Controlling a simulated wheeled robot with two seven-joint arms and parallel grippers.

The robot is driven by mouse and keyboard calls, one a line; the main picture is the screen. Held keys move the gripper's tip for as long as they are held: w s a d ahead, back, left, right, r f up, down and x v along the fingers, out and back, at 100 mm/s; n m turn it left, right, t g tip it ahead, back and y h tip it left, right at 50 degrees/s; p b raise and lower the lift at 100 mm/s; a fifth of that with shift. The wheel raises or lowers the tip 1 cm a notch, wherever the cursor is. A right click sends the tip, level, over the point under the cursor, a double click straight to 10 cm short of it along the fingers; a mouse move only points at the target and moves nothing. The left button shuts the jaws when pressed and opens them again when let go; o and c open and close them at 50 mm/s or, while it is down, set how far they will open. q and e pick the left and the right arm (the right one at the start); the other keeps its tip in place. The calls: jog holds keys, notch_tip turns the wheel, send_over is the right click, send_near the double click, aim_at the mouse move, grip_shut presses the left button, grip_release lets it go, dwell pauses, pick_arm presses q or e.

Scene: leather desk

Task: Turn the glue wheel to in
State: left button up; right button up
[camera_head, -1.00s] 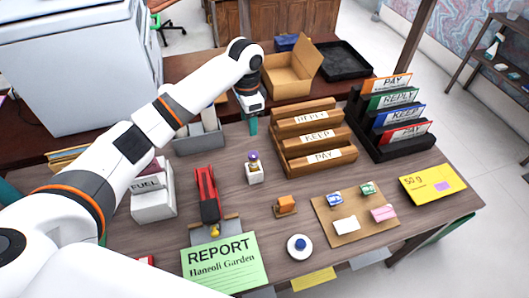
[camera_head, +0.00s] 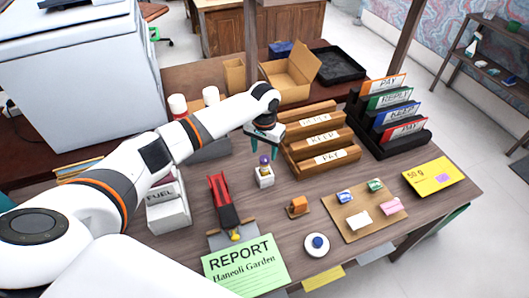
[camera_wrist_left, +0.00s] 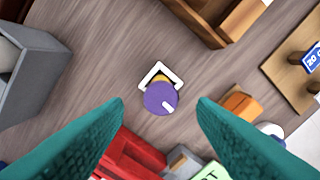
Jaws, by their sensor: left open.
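The glue stick stands upright in a small white holder (camera_head: 264,179) on the desk, with a purple wheel (camera_head: 264,160) on top. In the left wrist view the purple wheel (camera_wrist_left: 160,98) carries a white mark pointing to the lower right, and a yellow part shows behind it. My left gripper (camera_head: 264,152) is open and points down above the wheel. In the left wrist view its teal fingers (camera_wrist_left: 161,108) are spread on either side of the wheel, apart from it. My right gripper does not show.
A red stapler (camera_head: 222,200) lies left of the holder. An orange block (camera_head: 298,206) sits at the lower right. The wooden letter sorter (camera_head: 325,140) stands close on the right, and a grey bin (camera_wrist_left: 30,70) is on the left.

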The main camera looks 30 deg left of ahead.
aim_at(265, 158)
pick_arm(q)
jog(key=shift+f, duration=1.5)
jog(key=shift+c, duration=0.3)
jog(key=c, duration=0.9)
